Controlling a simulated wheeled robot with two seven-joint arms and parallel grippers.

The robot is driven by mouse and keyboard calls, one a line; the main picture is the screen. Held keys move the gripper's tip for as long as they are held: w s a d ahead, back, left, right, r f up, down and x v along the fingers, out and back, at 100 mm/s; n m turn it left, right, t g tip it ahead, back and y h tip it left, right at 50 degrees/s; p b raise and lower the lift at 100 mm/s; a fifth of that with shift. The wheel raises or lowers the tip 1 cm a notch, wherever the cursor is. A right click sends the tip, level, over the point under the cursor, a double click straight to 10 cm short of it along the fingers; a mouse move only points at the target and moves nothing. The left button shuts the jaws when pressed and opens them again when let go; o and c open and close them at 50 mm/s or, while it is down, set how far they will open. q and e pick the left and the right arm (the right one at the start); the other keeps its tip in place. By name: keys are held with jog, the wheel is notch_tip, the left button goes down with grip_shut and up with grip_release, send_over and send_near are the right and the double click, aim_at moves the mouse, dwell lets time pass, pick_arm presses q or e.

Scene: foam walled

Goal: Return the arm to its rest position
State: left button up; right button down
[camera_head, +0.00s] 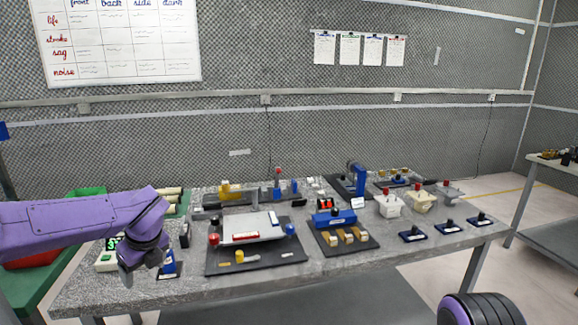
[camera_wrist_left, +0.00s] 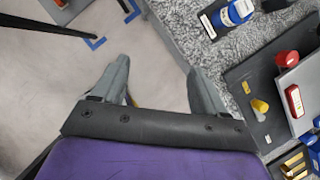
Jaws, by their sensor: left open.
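My left arm (camera_head: 85,222) is purple and comes in from the left in the head view. My left gripper (camera_head: 132,278) points down at the left front edge of the grey speckled workbench (camera_head: 200,290). In the left wrist view the two grey fingers of the left gripper (camera_wrist_left: 158,85) are spread apart. Nothing sits between them; the floor and the bench edge show beyond. My right gripper is not seen; a dark round part at the lower right of the head view cannot be made out as a gripper.
Just right of the left gripper stands a small blue device (camera_head: 169,263) on a dark plate. A black board (camera_head: 262,266) with a white block lies beside it. Open floor (camera_wrist_left: 100,50) lies before the bench.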

pick_arm(q)
jog(key=s+f+m+t+y, duration=0.2)
jog(key=s+f+m+t, duration=0.15)
jog(key=f+m, duration=0.85)
jog(key=s+f+m+t+y, duration=0.15)
jog(key=s+f+m, duration=0.4)
jog(key=m, duration=1.05)
jog(key=s+d+f+m+g+h, duration=0.1)
jog(key=s+f+m, duration=0.5)
jog(key=s, duration=0.7)
jog(key=s+d+f+m+g+h, duration=0.2)
jog(key=s+f+m, duration=0.4)
jog(key=s+f, duration=0.5)
jog(key=s+h, duration=0.1)
jog(key=s, duration=0.1)
jog(key=shift+s+m+g, duration=0.3)
jog(key=shift+s+m, duration=0.05)
jog(key=shift+m, duration=0.05)
jog(key=shift+f, duration=0.1)
